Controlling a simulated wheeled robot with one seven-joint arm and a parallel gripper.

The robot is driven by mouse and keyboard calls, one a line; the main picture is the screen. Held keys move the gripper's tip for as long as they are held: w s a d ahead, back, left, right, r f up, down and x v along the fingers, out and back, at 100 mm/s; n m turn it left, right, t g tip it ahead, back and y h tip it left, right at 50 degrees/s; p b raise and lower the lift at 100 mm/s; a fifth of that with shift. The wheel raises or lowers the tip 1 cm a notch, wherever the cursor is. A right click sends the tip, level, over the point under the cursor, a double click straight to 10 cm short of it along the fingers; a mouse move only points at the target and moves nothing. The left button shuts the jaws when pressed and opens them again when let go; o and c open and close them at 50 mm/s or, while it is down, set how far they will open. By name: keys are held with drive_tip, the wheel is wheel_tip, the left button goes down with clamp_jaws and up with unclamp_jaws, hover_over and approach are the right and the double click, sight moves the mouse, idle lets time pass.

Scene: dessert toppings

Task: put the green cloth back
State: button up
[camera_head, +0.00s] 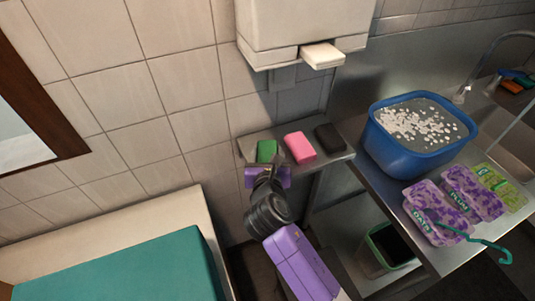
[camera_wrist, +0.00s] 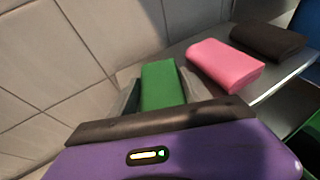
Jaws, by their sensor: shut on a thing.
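The green cloth (camera_head: 266,150) is a small folded block at the left end of a narrow metal shelf (camera_head: 328,162) on the tiled wall. My gripper (camera_head: 265,159) is at the shelf with its fingers on either side of the cloth. In the wrist view the green cloth (camera_wrist: 161,86) lies between the two grey fingers (camera_wrist: 160,92), which are shut on it. The cloth is at shelf level; whether its underside touches the shelf is hidden.
A pink cloth (camera_head: 299,147) and a dark cloth (camera_head: 329,138) lie to the right on the shelf. A white dispenser (camera_head: 300,25) hangs above. A blue tub (camera_head: 415,155) and purple packs (camera_head: 437,213) stand on the counter at right. A teal-topped surface (camera_head: 120,270) is at lower left.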

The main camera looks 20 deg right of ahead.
drive_tip(key=o, duration=1.5)
drive_tip(key=shift+f, duration=0.1)
drive_tip(key=shift+r, duration=0.2)
drive_tip(key=v, duration=1.2)
drive_tip(key=shift+b, duration=0.35)
drive_tip(key=shift+f, duration=0.1)
